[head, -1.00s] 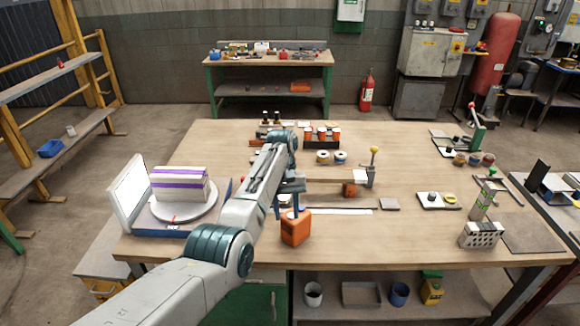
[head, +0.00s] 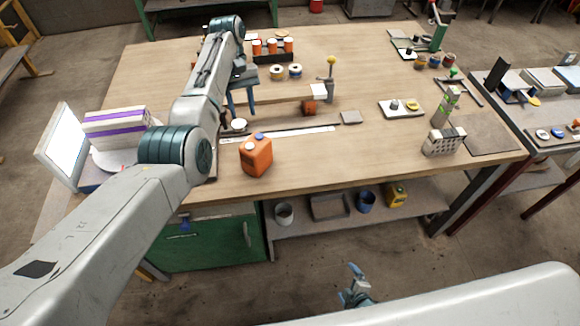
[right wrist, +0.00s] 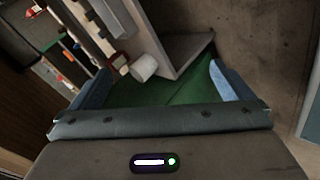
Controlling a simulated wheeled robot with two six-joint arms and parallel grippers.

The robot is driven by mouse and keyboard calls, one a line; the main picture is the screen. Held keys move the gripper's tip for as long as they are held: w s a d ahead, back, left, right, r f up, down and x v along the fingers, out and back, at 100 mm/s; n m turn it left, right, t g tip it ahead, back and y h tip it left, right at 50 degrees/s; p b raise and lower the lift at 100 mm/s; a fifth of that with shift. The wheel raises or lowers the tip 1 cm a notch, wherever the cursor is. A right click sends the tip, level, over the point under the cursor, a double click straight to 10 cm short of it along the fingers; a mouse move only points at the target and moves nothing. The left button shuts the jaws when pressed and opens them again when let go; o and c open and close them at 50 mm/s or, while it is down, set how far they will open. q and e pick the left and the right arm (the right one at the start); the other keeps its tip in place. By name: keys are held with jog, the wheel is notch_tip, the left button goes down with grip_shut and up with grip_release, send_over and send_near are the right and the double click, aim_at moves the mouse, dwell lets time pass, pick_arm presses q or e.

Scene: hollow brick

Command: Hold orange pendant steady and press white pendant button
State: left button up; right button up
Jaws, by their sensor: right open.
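The orange pendant (head: 257,157) stands upright on the workbench near its front edge. Its top carries a white button (head: 249,146) and a blue one. My left gripper (head: 241,112) is above the bench, behind and slightly left of the pendant, apart from it. Its two blue fingers point down and are spread with nothing visible between them. My right gripper (head: 353,285) is low, in front of the bench and below the tabletop. In the right wrist view it (right wrist: 160,85) is open and empty, facing a green cabinet panel.
A long strip and a small plate (head: 351,117) lie behind the pendant. A monitor and a purple-striped block (head: 115,128) stand at left. A control plate (head: 400,108) and a perforated block (head: 443,141) are at right. The lower shelf (head: 300,226) holds containers. Bench space right of the pendant is clear.

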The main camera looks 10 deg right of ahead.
jog(key=w+a+r+n+t+y, duration=0.4)
jog(key=w+a+r+n, duration=0.2)
jog(key=w+r+n, duration=0.45)
jog(key=w+a+r+n+g+y, duration=0.25)
jog(key=a+r+n+y, duration=0.3)
jog(key=r+n, duration=0.55)
jog(key=w+a+r+n+g+y, duration=0.25)
jog(key=a+r+n+y, duration=0.35)
jog(key=r+n, duration=0.55)
jog(key=m+t+h, duration=0.1)
jog(key=t+h, duration=0.2)
send_near(265, 156)
jog(key=shift+a+f, duration=0.3)
jog(key=shift+a, duration=0.3)
jog(key=shift+w+r+m+t, duration=0.15)
jog(key=shift+w+m+t, duration=0.15)
jog(key=shift+w+a+r, duration=0.1)
jog(key=shift+w+a, duration=0.15)
jog(key=shift+a, duration=0.05)
pick_arm(q)
jog(key=shift+s+r, duration=0.15)
jog(key=shift+s, duration=0.05)
pick_arm(e)
jog(key=x, duration=0.9)
jog(key=shift+w+a, duration=0.2)
jog(key=shift+w, duration=0.1)
jog(key=shift+c, duration=0.2)
